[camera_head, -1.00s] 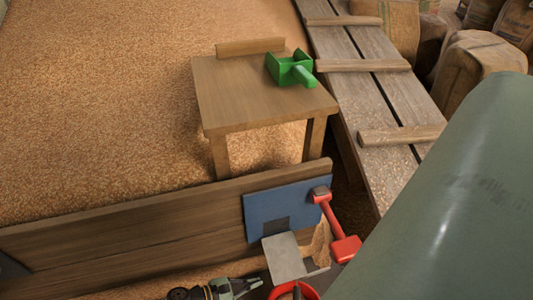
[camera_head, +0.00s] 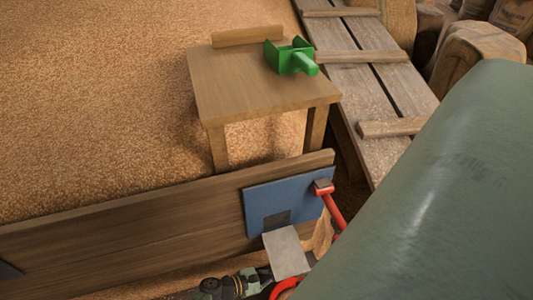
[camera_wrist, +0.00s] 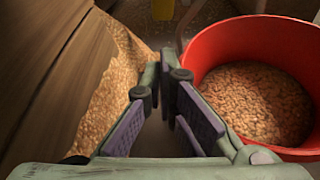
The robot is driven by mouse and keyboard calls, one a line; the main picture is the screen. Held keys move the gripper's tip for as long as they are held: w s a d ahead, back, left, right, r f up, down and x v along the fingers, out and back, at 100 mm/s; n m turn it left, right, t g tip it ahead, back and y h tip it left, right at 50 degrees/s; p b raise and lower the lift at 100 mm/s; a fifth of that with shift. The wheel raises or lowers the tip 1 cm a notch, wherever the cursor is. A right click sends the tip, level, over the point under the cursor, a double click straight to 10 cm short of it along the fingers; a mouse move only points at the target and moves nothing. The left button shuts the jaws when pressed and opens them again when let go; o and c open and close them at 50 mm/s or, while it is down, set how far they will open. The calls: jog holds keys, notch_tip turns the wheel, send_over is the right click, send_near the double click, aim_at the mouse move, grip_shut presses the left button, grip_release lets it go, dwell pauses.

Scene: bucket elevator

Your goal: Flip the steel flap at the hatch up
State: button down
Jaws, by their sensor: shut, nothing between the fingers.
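The steel flap (camera_head: 286,252) is a light grey plate slanting down and outward below the blue hatch plate (camera_head: 280,203) on the wooden board wall. A small dark grey patch shows on the plate just above it. My gripper (camera_head: 264,276) is low in the head view, close to the flap's lower left edge; I cannot tell whether they touch. In the wrist view my gripper (camera_wrist: 165,62) has its fingers brought together at the tips, with nothing between them. I cannot make out the flap clearly in the wrist view.
A red bucket (camera_wrist: 290,35) of grain stands right of my gripper. A red-handled lever (camera_head: 330,203) sits at the blue plate's right edge. A large green rounded body (camera_head: 440,190) blocks the right side. A wooden table (camera_head: 245,90) holds a green scoop (camera_head: 290,57).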

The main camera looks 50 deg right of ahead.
jog(key=r, duration=0.2)
jog(key=shift+s+a+r+p, duration=0.2)
jog(key=shift+r+p, duration=0.1)
jog(key=shift+p, duration=0.1)
jog(key=shift+r, duration=0.1)
jog(key=s+r+n+g+p, duration=0.1)
jog(key=r+n, duration=0.1)
jog(key=r, duration=0.1)
jog(key=s+a+r+n+g+y+p, duration=0.1)
jog(key=r+n, duration=0.1)
jog(key=r, duration=0.1)
jog(key=s+a+r+n+g+p, duration=0.1)
jog(key=r, duration=0.2)
jog(key=shift+s+r+n, duration=0.15)
jog(key=shift+s+n, duration=0.25)
jog(key=w+d+r+n+g, duration=0.2)
jog(key=r+n, duration=0.4)
jog(key=r, duration=0.5)
jog(key=shift+w+r+n+g+y+b, duration=0.15)
jog(key=shift+w+n+g+y+b, duration=0.25)
jog(key=shift+w+g, duration=0.4)
